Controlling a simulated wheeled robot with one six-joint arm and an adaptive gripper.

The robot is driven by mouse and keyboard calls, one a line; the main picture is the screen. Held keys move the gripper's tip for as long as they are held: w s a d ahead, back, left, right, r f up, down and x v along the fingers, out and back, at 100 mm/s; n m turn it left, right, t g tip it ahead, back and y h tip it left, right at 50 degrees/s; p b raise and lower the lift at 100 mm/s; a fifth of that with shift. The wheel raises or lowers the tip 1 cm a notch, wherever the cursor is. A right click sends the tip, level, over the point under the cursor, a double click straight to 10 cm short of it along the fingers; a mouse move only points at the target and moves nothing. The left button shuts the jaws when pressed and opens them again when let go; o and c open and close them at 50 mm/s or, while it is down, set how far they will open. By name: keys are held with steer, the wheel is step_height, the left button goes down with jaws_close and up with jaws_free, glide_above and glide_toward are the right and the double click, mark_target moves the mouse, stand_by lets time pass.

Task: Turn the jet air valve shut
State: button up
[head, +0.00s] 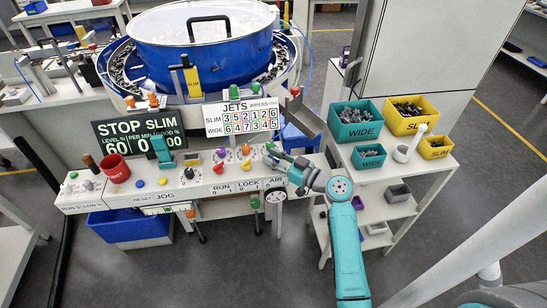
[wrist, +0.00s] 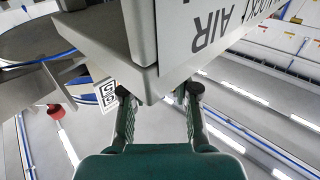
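My gripper (head: 284,157) is at the right end of the white control console, above the AIR label (head: 275,182). In the wrist view its two green fingers stand apart, with dark tips (wrist: 158,93) and clear space between them. The console corner (wrist: 145,75) shows just beyond the fingertips; I cannot tell whether they touch it. The AIR label (wrist: 210,30) also shows large there. A round black-rimmed fitting (head: 275,195) sits under the label, and a green-topped lever (head: 255,204) hangs beside it. I cannot tell for sure which part is the jet air valve.
A blue bowl feeder (head: 205,45) stands behind the console. A JETS board (head: 241,118) and a STOP SLIM display (head: 138,132) stand above it. A white cart (head: 385,190) with teal and yellow bins is close on the right. Floor is open in front.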

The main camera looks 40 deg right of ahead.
jaws_close()
steer(key=shift+d+n+y, duration=0.1)
steer(key=shift+n+y, duration=0.3)
steer(key=shift+y, duration=0.1)
steer(key=n+g+y, duration=0.1)
steer(key=n+y, duration=0.1)
steer(key=y, duration=0.1)
steer(key=n+g+y, duration=0.2)
steer(key=y, duration=0.1)
steer(key=shift+n+y, duration=0.3)
steer(key=n+g+y, duration=0.4)
steer(key=g, duration=0.2)
steer(key=shift+n+y, duration=0.4)
steer(key=shift+g, duration=0.4)
steer(key=shift+o, duration=1.7)
jaws_free()
